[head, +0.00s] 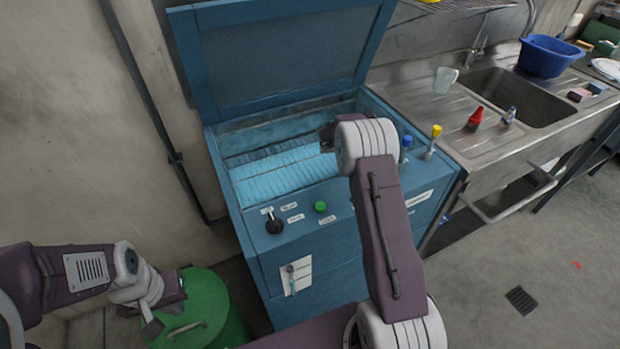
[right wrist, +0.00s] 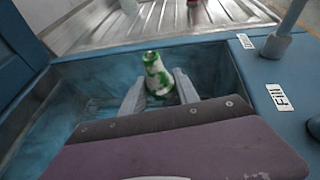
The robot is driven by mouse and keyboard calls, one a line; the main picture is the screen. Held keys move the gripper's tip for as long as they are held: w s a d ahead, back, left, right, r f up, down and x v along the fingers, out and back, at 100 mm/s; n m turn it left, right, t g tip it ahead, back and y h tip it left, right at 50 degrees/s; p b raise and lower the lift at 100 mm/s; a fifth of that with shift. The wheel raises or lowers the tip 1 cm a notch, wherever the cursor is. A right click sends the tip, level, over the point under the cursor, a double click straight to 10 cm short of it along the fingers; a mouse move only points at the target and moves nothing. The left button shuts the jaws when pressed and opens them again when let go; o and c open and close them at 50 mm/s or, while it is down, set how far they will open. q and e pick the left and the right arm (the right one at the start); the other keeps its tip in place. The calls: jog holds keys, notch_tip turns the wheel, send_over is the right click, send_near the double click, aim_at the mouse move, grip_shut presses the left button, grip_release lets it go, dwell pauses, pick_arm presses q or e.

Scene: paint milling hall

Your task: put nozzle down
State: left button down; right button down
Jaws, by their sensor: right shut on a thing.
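In the right wrist view, my right gripper (right wrist: 160,84) is shut on the nozzle (right wrist: 157,72), a small white tapering piece with green patches. It is held upright-looking inside the blue washing cabinet's tub (right wrist: 215,68). Whether it touches the tub floor cannot be told. In the head view my right arm's white wrist hides the nozzle and most of that gripper, over the tub's right part. The cabinet (head: 330,245) has its lid open and a slatted rack (head: 275,175) inside. My left gripper (head: 176,286) is above a green drum (head: 215,318); its jaws are too small to read.
A black knob (head: 274,222) and a green button (head: 320,207) are on the cabinet front. Blue-topped (head: 406,142) and yellow-topped (head: 436,131) levers stand on its right rim. A steel sink (head: 515,95) adjoins, with a red bottle (head: 475,117), a clear jug (head: 445,80) and a blue basin (head: 548,57).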

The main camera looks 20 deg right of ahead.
jog(key=shift+a, duration=0.1)
jog(key=a+f, duration=0.2)
jog(key=a, duration=0.2)
jog(key=w+a+f, duration=0.1)
jog(key=a+f, duration=0.1)
jog(key=a, duration=0.1)
jog(key=w+a+f, duration=0.1)
jog(key=a+f, duration=0.1)
jog(key=a, duration=0.2)
jog(key=shift+a+f, duration=0.35)
jog(key=shift+f, duration=0.05)
notch_tip(320, 180, down, 4)
jog(key=shift+f, duration=0.1)
jog(key=shift+s+b, duration=0.1)
jog(key=shift+b, duration=0.25)
jog(key=shift+f, duration=0.1)
jog(key=c, duration=0.9)
grip_release()
